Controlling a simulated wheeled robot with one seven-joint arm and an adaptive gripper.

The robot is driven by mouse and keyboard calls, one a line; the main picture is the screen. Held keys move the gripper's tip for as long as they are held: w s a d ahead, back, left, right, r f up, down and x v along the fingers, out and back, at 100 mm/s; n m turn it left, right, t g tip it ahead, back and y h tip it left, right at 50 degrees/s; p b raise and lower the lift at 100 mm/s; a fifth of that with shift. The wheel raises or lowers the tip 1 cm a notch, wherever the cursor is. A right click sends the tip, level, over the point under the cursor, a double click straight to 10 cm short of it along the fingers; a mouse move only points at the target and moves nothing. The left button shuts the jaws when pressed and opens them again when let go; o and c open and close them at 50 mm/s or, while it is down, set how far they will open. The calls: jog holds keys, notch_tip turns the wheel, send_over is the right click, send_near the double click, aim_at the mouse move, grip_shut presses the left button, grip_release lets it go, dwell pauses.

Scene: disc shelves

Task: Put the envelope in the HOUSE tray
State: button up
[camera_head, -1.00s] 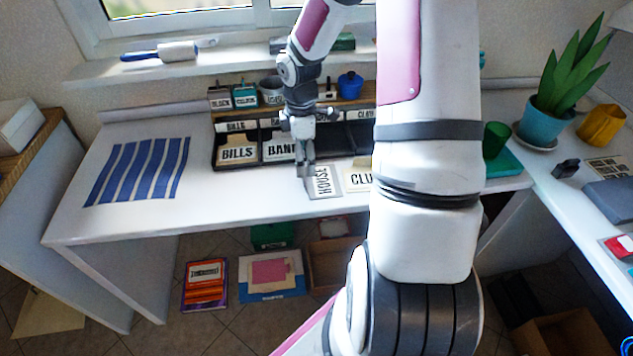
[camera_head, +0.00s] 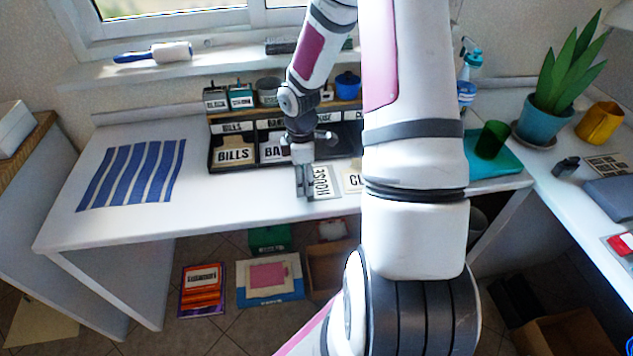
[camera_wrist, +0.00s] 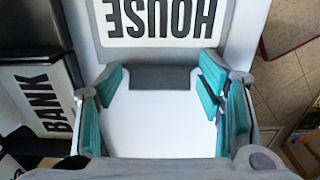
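A flat grey piece with a white HOUSE label (camera_head: 321,182) lies on the desk near its front edge; I cannot tell for sure whether it is the envelope. In the wrist view its label (camera_wrist: 162,18) shows upside down at the top, ahead of the fingers. My gripper (camera_head: 303,182) points down just left of it in the head view. The HOUSE tray's label (camera_head: 322,116) shows partly on the dark rack behind my arm; the tray's inside is hidden.
Cream cards marked BILLS (camera_head: 234,152) and BANK (camera_head: 271,150) stand in the rack's left compartments. A partly hidden CLUB card (camera_head: 352,180) lies right of the HOUSE piece. A blue-striped mat (camera_head: 132,174) lies at left. The front desk between is clear.

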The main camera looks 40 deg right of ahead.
jog(key=c, duration=0.4)
jog(key=shift+o, duration=0.2)
jog(key=shift+r, duration=0.15)
